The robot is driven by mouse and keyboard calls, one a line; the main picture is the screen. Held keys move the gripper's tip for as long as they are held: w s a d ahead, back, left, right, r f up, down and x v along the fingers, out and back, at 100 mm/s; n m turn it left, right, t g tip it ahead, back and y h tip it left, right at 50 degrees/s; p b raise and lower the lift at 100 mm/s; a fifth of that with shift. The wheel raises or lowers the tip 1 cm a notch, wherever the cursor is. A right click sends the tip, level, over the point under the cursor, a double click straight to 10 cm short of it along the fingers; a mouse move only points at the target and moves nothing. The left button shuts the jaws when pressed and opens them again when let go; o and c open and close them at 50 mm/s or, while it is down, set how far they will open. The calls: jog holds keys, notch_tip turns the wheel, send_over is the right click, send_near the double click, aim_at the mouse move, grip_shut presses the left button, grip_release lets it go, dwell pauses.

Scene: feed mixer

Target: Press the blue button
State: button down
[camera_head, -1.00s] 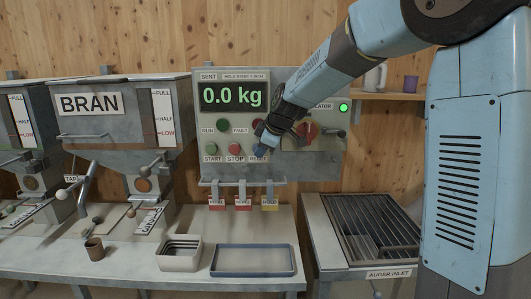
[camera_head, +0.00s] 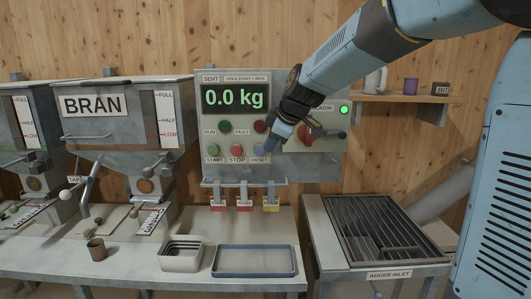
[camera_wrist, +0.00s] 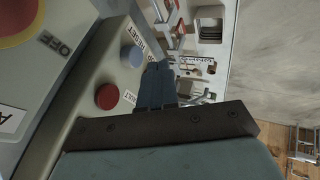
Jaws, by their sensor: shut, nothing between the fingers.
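The blue button (camera_head: 260,149) sits on the grey control panel above its RESET label, to the right of the red STOP button. In the wrist view the blue button (camera_wrist: 131,56) shows uncovered, left of my fingertips. My gripper (camera_head: 271,151) is shut and empty, reaching down-left across the panel face. Its fingertips (camera_wrist: 158,68) are just right of the blue button in the head view. They look apart from it, though the exact gap to the panel is unclear.
The green START button (camera_head: 212,150) and red STOP button (camera_head: 237,149) lie left. A red FAULT lamp (camera_wrist: 107,97) and a rotary switch (camera_head: 306,134) are near my gripper. Tags hang on a rail below the panel. The bench has a blue-rimmed tray (camera_head: 255,274).

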jog(key=v, duration=0.3)
jog(key=shift+r, duration=0.15)
jog(key=s+d+f+m+h, duration=0.2)
jog(key=s+d+m, duration=0.6)
jog(key=s, duration=0.6)
jog(key=s+d+f+m+h, duration=0.2)
jog(key=s+d+m, duration=0.6)
jog(key=s, duration=0.6)
jog(key=shift+s+d+f, duration=0.3)
jog(key=shift+d+f, duration=0.4)
jog(key=shift+d, duration=0.55)
